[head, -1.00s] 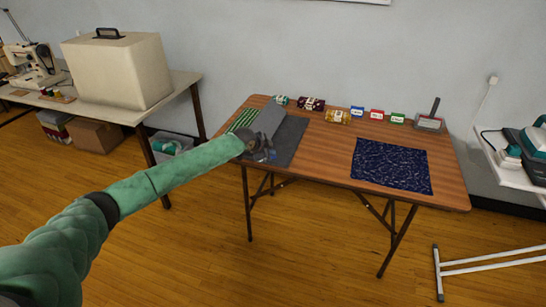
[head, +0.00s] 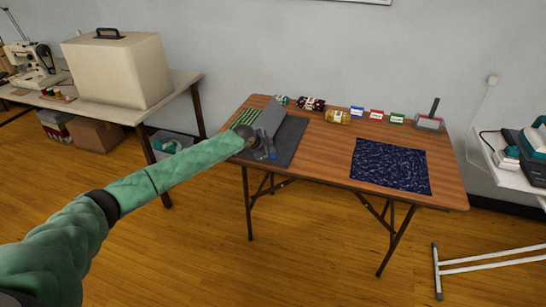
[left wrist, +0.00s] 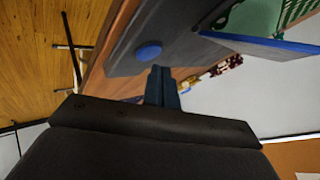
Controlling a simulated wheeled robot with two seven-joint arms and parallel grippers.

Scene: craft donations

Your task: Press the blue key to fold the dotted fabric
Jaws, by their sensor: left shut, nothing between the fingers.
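A grey folding board (head: 292,138) lies on the left part of the wooden table, with a grey flap (head: 270,117) standing up and tilted. Green striped fabric (head: 243,118) shows at its left. The round blue key (left wrist: 148,51) sits on the board's grey surface in the left wrist view. My left gripper (head: 269,154) is shut and empty over the board's near edge. Its fingers (left wrist: 163,72) point toward the board close beside the key; I cannot tell whether they touch it. A navy speckled fabric (head: 390,166) lies flat on the right. My right gripper is not in view.
The table middle (head: 330,150) is clear. A side table with a cream case (head: 118,72) stands left.

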